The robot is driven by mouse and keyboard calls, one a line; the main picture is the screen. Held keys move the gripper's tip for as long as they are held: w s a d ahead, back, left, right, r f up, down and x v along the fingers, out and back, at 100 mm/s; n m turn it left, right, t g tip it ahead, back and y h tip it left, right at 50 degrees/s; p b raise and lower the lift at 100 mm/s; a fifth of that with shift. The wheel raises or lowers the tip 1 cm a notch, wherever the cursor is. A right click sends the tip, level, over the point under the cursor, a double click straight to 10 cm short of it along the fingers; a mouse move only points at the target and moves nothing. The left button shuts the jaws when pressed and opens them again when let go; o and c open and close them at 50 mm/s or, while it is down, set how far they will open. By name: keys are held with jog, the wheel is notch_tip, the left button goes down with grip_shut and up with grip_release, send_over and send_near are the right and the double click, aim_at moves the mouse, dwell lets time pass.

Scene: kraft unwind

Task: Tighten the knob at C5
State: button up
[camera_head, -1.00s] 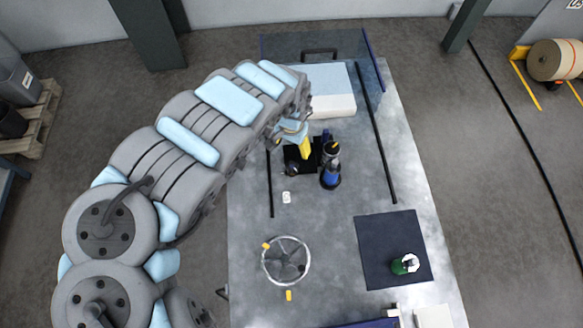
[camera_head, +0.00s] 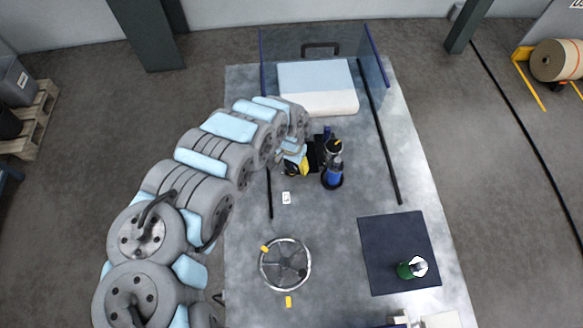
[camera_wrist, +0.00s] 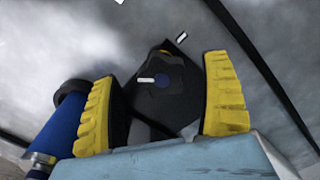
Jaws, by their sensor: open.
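My gripper (camera_wrist: 160,95) is open, with its ribbed yellow fingers spread in the wrist view. In the head view my gripper (camera_head: 298,165) is over the left side of the black plate (camera_head: 315,150), and the knob is hidden or too small to tell.
A blue and black upright device (camera_head: 332,175) stands close right of my gripper; its blue body (camera_wrist: 62,135) is beside the left finger. A spoked handwheel (camera_head: 285,264), a dark mat (camera_head: 400,250) with a green item (camera_head: 408,269), and a clear guard (camera_head: 375,65) share the table.

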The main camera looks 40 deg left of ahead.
jog(key=shift+f, duration=0.8)
jog(key=shift+c, duration=0.4)
jog(key=c, duration=1.2)
